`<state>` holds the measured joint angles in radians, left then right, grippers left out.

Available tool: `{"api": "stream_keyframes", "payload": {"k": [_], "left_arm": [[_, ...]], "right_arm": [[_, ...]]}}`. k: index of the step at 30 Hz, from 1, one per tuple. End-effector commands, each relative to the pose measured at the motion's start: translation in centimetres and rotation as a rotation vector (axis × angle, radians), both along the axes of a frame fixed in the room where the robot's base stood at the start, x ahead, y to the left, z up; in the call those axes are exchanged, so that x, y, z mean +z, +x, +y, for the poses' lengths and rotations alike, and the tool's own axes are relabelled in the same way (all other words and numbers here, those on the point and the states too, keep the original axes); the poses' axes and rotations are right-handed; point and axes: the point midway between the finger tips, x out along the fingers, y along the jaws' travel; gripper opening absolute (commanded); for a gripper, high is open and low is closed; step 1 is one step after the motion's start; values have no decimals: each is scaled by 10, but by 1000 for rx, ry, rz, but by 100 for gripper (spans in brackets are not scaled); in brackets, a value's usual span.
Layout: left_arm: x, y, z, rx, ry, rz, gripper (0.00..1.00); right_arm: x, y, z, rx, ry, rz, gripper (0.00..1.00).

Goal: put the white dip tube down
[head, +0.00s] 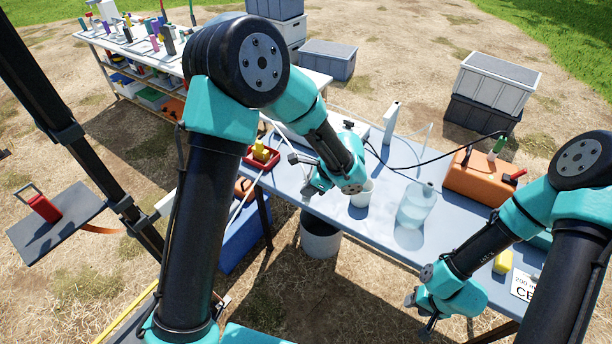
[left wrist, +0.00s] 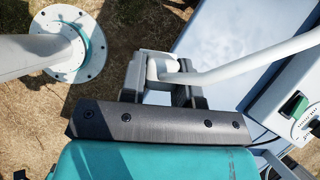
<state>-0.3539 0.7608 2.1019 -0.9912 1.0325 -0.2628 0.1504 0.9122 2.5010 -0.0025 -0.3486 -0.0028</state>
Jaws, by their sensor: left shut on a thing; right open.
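My left gripper (head: 308,172) is over the left part of the blue-grey table (head: 385,240). In the left wrist view its fingers (left wrist: 160,85) are shut on the white dip tube (left wrist: 245,65) at a pale block-like end. From there the tube runs right, bending slightly, across the table edge. In the head view the held part is largely hidden by my wrist, and I cannot tell whether the tube touches the table. My right gripper (head: 421,312) is open and empty, low by the table's front edge.
A white cup (head: 362,194) and a clear jug (head: 416,206) stand right of my left gripper. A red tray (head: 252,162) is to its left. An orange case (head: 478,180) is at the right. A bucket (head: 320,240) stands below the front edge.

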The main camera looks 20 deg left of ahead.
Motion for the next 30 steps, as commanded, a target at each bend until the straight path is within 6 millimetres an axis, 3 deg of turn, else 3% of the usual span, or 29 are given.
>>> {"api": "stream_keyframes", "payload": {"k": [5, 21, 25, 30], "left_arm": [[-3, 23, 7, 5, 0, -1, 7], [-13, 128, 36, 4, 0, -1, 7], [-14, 142, 40, 3, 1, -1, 7], [-14, 146, 41, 2, 1, 0, 7]], "right_arm": [[0, 0, 0, 0, 0, 0, 43], [0, 0, 0, 0, 0, 0, 43], [0, 0, 0, 0, 0, 0, 43], [0, 0, 0, 0, 0, 0, 43]]}}
